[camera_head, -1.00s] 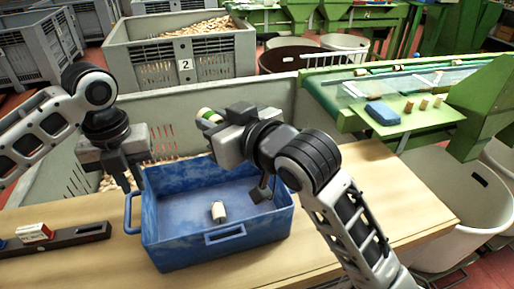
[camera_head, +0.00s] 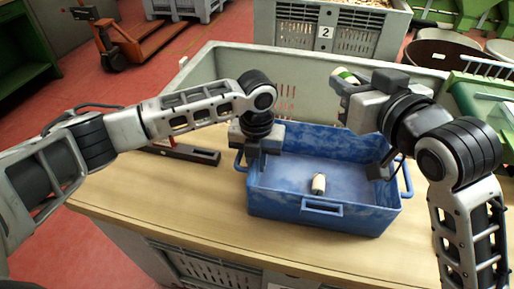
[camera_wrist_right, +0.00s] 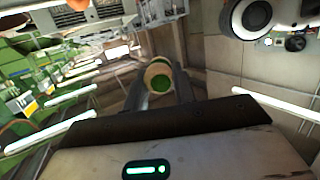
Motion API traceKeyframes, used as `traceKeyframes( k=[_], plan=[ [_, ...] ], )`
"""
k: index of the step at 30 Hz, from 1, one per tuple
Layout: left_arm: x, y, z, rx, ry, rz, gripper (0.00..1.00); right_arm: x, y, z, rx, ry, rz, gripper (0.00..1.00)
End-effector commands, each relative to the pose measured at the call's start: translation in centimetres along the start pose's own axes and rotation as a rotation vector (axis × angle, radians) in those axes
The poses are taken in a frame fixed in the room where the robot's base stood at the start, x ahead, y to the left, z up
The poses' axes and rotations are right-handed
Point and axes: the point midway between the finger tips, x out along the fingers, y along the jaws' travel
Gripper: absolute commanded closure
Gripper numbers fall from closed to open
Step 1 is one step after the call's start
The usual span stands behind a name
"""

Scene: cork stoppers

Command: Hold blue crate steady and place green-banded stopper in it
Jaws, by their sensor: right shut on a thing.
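The blue crate (camera_head: 330,217) stands on the wooden table, with one pale stopper with a dark end (camera_head: 318,184) inside it. My left gripper (camera_head: 255,158) points down at the crate's left wall, by the left handle; its fingers are partly lost against the crate, so I cannot tell whether they grip the rim. My right gripper (camera_head: 346,82) is shut on the green-banded stopper (camera_head: 343,75), held above the crate's back edge.
A dark level-like bar (camera_head: 185,151) lies on the table (camera_head: 150,195) left of the crate. A grey bin (camera_head: 215,70) stands right behind the table, and another bin marked 2 (camera_head: 325,38) is farther back. The front of the table is clear.

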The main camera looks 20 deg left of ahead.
Motion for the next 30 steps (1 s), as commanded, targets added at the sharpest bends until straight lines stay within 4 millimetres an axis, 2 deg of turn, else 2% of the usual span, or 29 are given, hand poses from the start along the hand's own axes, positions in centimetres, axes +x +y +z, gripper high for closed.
traceKeyframes(
  k=[11,12,13,20,30],
  plan=[
    [0.6,0.0,0.0,0.0,-0.001,0.0,0.85,0.0,0.0,0.0,0.0,0.0,0.0,0.95],
    [0.6,0.0,0.0,0.0,-0.001,0.0,0.96,0.0,0.0,0.0,0.0,0.0,0.0,0.95],
    [0.6,0.0,0.0,0.0,-0.001,0.0,1.0,0.0,0.0,0.0,0.0,0.0,0.0,0.95],
    [0.5,0.0,0.0,0.0,-0.001,0.0,1.0,0.0,0.0,0.2,0.001,-0.001,0.0,0.95],
    [0.5,0.0,0.0,0.0,-0.001,-0.001,1.0,0.5,0.0,2.4,0.001,-0.002,0.0,0.95]
  ],
)
